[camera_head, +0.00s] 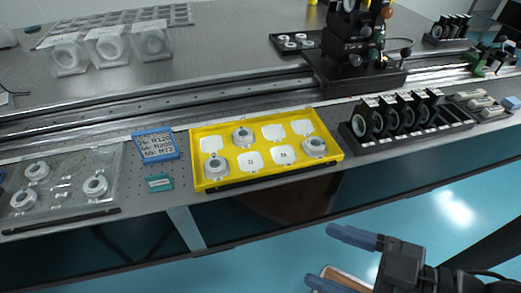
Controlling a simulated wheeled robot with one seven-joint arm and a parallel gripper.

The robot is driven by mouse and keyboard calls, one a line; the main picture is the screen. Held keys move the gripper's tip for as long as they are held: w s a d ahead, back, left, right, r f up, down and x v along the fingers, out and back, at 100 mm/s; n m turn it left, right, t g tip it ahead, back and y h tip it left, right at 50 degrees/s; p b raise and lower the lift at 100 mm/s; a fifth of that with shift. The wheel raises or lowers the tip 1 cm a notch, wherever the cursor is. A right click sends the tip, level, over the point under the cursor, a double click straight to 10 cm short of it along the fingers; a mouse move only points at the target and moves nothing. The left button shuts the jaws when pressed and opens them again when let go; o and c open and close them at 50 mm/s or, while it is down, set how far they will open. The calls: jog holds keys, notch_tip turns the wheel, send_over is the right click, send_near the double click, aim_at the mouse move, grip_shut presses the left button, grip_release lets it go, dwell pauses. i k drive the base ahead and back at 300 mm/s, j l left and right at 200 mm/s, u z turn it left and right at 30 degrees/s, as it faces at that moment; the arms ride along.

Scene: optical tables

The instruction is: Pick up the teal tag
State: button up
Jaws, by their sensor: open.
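The teal tag (159,183) is a small flat block with faint lettering. It lies on the optical table near its front edge, just below a blue-framed sign and left of the yellow tray. My gripper (335,258) is at the lower right, in front of the table edge and over the floor. Its two blue-grey fingers are spread apart with nothing between them. It is well to the right of the tag and apart from it.
The blue-framed sign (156,146) sits right behind the tag. The yellow tray (198,184) holds several round mounts. A clear tray (115,184) with ring parts lies left. A black rack (428,137) of optics stands right. A metal rail (240,107) runs behind.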

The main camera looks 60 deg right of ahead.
aim_at(162, 181)
jog(key=l+u, duration=0.2)
jog(key=u, duration=0.25)
jog(key=l+u, duration=0.2)
jog(key=u, duration=0.25)
jog(key=l+u, duration=0.25)
jog(key=u, duration=0.2)
